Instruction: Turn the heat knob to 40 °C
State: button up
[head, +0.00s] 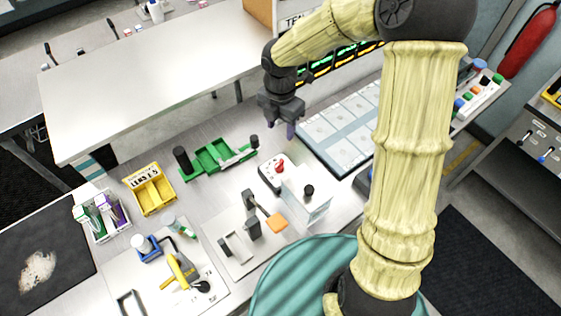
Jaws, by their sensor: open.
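My gripper (285,128) hangs pointing down above the bench, empty, its jaws open. It is above and behind a small white control box (270,178) with a red knob or button (280,167) on top. In front of that, a white box (305,206) carries a round black knob (309,190). I cannot tell which of these is the heat knob, and no temperature marks are readable. My gripper appears apart from both boxes.
A green fixture (212,160) and a yellow bin (150,190) stand to the left. A lever with an orange pad (277,222) is close to the white box. A grid of pale panels (340,128) lies to the right. My arm hides part of the right side.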

aim_at(280, 162)
notch_tip(280, 162, down, 17)
jog(key=shift+f+p, duration=0.2)
jog(key=shift+p, duration=0.65)
jog(key=c, duration=1)
